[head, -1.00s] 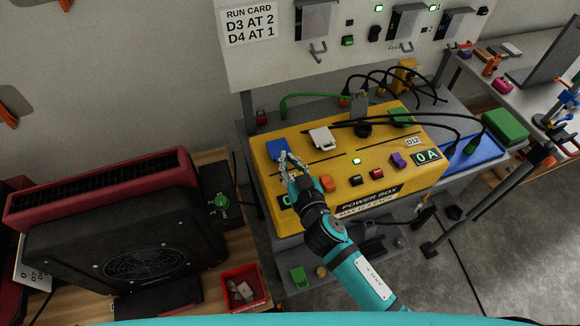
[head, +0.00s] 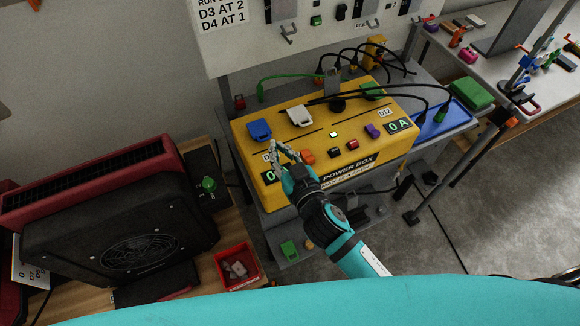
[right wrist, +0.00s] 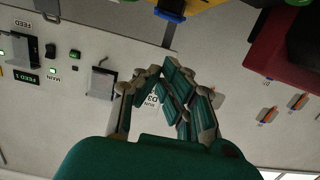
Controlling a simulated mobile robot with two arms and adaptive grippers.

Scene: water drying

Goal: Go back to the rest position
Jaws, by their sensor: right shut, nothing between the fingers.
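My right gripper (head: 286,153) is in front of the left part of the yellow power box (head: 345,116) in the head view. It is shut and empty. It covers part of the box's left end, near a display and the blue switch (head: 259,131); I cannot tell whether it touches the box. In the right wrist view the gripper fingers (right wrist: 168,85) stand before the pale panel with the run card (right wrist: 152,103), which they partly hide. My left gripper is not in view.
A black and red blower (head: 125,215) stands at the left on a wooden top. A red bin (head: 237,267) with small pieces is beside it. Cables run from the box to the right. A blue tray (head: 432,128) and a green block (head: 471,93) lie right of the box. Grey floor shows at the right.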

